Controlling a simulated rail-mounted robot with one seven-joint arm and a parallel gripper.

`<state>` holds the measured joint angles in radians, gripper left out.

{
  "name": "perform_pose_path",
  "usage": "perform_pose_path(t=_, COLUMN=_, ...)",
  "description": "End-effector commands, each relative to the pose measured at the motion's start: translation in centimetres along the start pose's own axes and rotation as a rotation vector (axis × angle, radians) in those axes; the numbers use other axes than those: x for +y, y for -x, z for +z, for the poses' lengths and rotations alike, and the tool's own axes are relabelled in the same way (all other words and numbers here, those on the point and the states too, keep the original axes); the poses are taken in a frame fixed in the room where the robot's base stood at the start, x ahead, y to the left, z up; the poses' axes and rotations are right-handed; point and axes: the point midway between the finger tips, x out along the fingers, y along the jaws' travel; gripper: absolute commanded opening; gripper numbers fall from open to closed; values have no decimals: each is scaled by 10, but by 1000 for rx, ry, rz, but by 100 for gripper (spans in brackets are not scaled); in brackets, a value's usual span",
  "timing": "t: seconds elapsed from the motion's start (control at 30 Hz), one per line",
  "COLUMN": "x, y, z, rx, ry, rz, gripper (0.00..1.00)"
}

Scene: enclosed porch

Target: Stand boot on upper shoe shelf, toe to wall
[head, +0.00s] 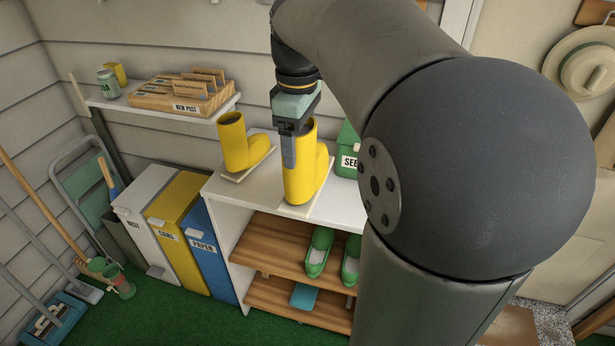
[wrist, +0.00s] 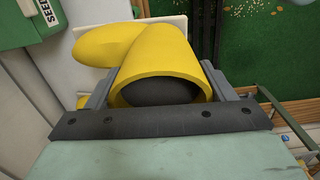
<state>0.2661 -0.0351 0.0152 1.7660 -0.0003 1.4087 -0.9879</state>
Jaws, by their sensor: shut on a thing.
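The held yellow boot (head: 299,180) is upright at the front of the white cabinet top, over a pale strip; I cannot tell whether it touches. My gripper (head: 290,150) is shut on its shaft from above. In the wrist view the boot (wrist: 160,62) sits between both fingers (wrist: 160,92), opening toward the camera and toe to the upper left. In the head view its toe points back right. A second yellow boot (head: 236,142) stands on a pale board to the left. The upper shoe shelf (head: 270,237) is wooden, below the top, its left part bare.
Green shoes (head: 319,252) stand on the upper shelf's right. The lower shelf (head: 270,292) holds a blue item (head: 303,295). A green seed box (head: 347,150) stands behind the boot. Bins (head: 178,225) stand left of the cabinet. My arm hides the cabinet's right side.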

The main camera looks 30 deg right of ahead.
Motion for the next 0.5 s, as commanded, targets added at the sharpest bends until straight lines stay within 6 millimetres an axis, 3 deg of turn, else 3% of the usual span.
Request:
perform_pose_path(t=0.17, x=17, y=-9, z=-6, rx=-3, ry=39, rz=-5, gripper=29)
perform_pose_path(t=0.43, x=77, y=-38, z=-37, rx=-3, ry=38, rz=-5, gripper=29)
perform_pose_path(t=0.5, x=87, y=-52, z=-42, rx=-3, ry=38, rz=-5, gripper=29)
